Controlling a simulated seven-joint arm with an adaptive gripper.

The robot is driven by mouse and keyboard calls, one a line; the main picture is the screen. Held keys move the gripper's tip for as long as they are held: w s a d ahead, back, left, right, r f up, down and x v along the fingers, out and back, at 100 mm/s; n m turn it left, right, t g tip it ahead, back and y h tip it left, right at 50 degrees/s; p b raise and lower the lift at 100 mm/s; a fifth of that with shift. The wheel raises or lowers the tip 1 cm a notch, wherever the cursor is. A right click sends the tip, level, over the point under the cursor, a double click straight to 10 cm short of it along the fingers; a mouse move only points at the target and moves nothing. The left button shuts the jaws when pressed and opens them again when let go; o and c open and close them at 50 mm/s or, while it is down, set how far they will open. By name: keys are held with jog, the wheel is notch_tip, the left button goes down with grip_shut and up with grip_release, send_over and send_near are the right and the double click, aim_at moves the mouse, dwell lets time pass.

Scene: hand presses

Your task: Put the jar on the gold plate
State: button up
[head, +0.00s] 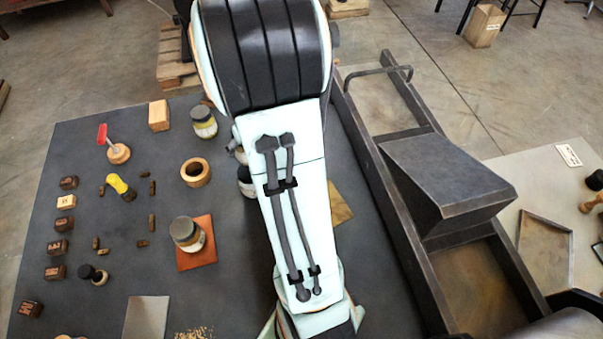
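A gold plate (342,206) lies flat on the dark table, just right of my arm, which hides part of it. Several jars stand on the table. One dark-lidded jar (186,230) is on an orange-brown square plate (203,257). Another, with a yellowish label (204,127), stands upright near the table's back edge. A third jar (245,182) is partly hidden by my arm's left side, with what looks like another just behind it. I cannot tell which jar is meant. No jar shows on the visible part of the gold plate. My gripper is not visible.
A wooden ring (195,172), a wood block (159,115), a red-handled tool (112,148), a yellow-handled stamp (120,188) and a silver plate (146,319) are on the table. Small lettered blocks line the left. A heavy metal press (445,185) stands at right.

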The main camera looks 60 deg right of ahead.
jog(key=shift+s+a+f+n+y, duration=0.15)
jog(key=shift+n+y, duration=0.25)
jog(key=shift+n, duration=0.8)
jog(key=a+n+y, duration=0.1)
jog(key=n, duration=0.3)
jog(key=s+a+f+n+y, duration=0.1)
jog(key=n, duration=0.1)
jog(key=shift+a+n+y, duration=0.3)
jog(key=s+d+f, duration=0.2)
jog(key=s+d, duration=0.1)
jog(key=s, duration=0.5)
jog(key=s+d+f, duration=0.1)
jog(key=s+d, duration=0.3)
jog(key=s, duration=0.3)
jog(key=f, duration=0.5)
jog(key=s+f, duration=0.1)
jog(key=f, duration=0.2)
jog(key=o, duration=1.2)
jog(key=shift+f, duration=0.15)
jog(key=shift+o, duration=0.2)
